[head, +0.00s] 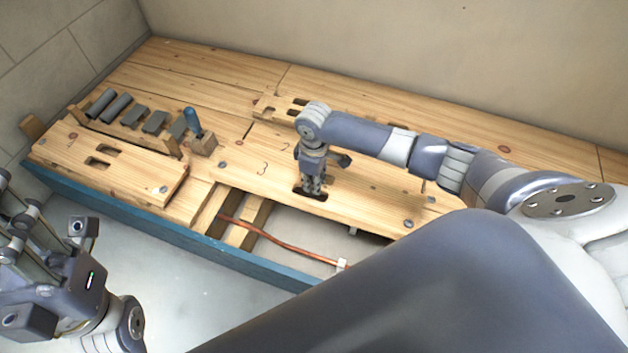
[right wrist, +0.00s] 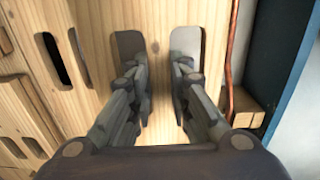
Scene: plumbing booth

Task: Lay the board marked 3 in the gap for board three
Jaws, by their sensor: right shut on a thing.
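The board marked 3 (head: 246,178) is a pale wooden plank with two hand slots, and its number shows near its left end. My right gripper (head: 312,186) points down into the slots. In the right wrist view its two fingers (right wrist: 160,75) sit in the slots, shut on the wooden strip between them. The open gap (head: 290,232) lies along the board's front edge, with joists and a copper pipe (head: 280,246) inside. I cannot tell whether the board is raised or resting. My left gripper (head: 50,235) is at the lower left, away from the boards; its jaw opening is unclear.
A wooden rack (head: 125,133) with grey pieces and a blue-handled tool (head: 192,122) stands at the left on the decking. Another slotted board (head: 105,165) lies in front of it. A blue edge beam (head: 150,226) borders the front. The wall is behind.

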